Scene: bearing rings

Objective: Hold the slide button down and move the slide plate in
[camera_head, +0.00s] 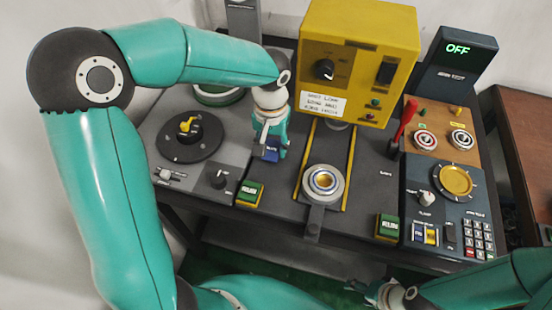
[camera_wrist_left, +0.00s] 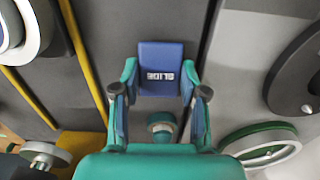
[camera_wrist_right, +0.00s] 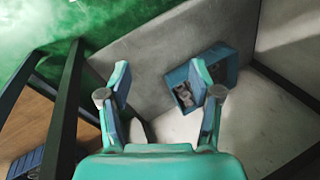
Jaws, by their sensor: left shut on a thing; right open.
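The blue slide button (camera_head: 271,150), labelled SLIDE in the left wrist view (camera_wrist_left: 160,68), sits on the dark panel left of the yellow rails. My left gripper (camera_head: 268,134) reaches down to it; its fingers (camera_wrist_left: 160,95) flank the blue block, shut on it. How far the button is pressed cannot be told. The slide plate (camera_head: 312,218) lies between the rails at their front end, with a short dark handle and a round silver holder (camera_head: 323,184) carrying a gold-coloured ring. My right gripper (camera_head: 368,291) is open and empty, below the bench's front edge; its fingers (camera_wrist_right: 160,92) stand apart.
A yellow machine (camera_head: 350,75) stands over the rails' far end. A red lever (camera_head: 404,125) is right of the rails. Green buttons (camera_head: 249,193) and (camera_head: 387,226) line the front edge.

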